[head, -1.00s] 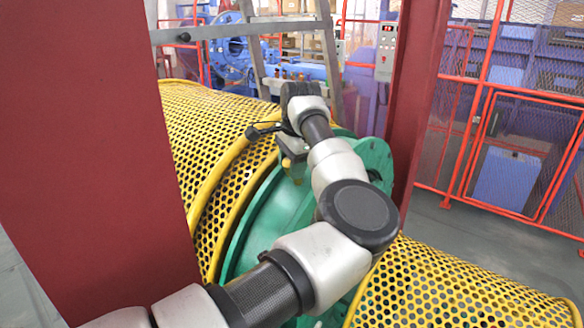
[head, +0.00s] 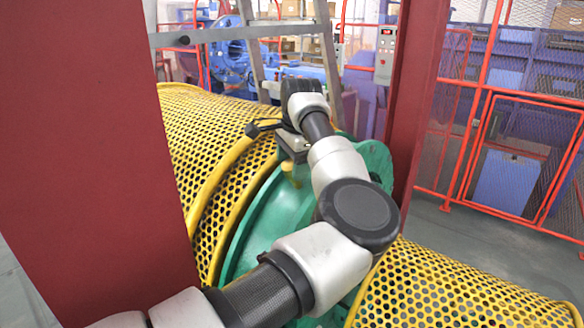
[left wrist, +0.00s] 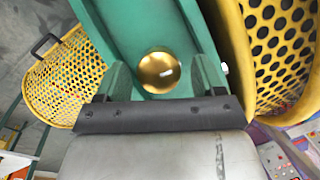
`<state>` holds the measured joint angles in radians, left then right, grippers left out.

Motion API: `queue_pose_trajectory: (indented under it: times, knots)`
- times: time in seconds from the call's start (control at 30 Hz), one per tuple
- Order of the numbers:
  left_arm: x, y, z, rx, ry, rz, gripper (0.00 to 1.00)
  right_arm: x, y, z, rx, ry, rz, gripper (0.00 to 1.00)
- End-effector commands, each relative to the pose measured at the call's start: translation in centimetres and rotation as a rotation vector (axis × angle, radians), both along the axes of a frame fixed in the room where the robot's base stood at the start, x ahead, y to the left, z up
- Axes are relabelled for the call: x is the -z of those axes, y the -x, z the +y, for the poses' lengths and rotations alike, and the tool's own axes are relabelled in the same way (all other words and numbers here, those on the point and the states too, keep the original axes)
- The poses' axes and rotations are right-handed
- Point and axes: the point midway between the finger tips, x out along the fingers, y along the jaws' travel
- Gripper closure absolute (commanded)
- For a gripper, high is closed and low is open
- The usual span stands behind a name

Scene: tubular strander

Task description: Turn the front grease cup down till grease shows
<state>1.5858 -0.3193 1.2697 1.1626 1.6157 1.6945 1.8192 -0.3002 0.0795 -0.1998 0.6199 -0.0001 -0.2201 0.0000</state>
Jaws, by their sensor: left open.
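The front grease cup is a shiny brass dome (left wrist: 160,71) on the green housing (left wrist: 122,30) in the left wrist view. In the head view a small yellow-brass piece (head: 288,167), which looks like the cup, shows just under my left gripper (head: 292,158). In the left wrist view the two fingers of my left gripper (left wrist: 160,84) stand on either side of the cup, open, with gaps between them and the dome. I cannot tell how deep the fingers reach around it. No grease is visible. My right gripper is not in view.
Yellow perforated guards (head: 215,130) flank the green housing (head: 262,215). A dark red post (head: 90,150) stands at the left and another (head: 415,90) behind the housing. A grey ladder-like frame (head: 240,32) stands behind. A red-framed mesh fence (head: 520,150) is at the right.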

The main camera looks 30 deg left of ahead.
Motion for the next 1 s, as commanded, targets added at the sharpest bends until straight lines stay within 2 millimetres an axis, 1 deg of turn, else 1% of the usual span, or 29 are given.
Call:
queue_pose_trajectory:
  times: [0.1, 0.3, 0.43, 0.6, 1.0]
  knots:
    - [-2.2, 0.1, -0.3, 0.001, -0.001, -0.005, 0.31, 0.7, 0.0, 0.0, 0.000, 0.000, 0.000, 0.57]
    - [-6.2, 0.3, -1.0, 0.002, -0.001, -0.004, 0.31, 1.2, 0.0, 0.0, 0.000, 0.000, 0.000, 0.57]
    - [-8.1, 0.5, -1.4, 0.001, 0.000, -0.002, 0.31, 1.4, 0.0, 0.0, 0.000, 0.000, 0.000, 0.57]
    - [-9.3, 0.5, -1.5, 0.000, 0.000, -0.001, 0.31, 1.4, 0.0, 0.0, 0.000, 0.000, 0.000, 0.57]
    - [-9.4, 0.6, -1.6, 0.000, -0.001, 0.000, 0.31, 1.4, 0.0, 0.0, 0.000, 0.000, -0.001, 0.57]
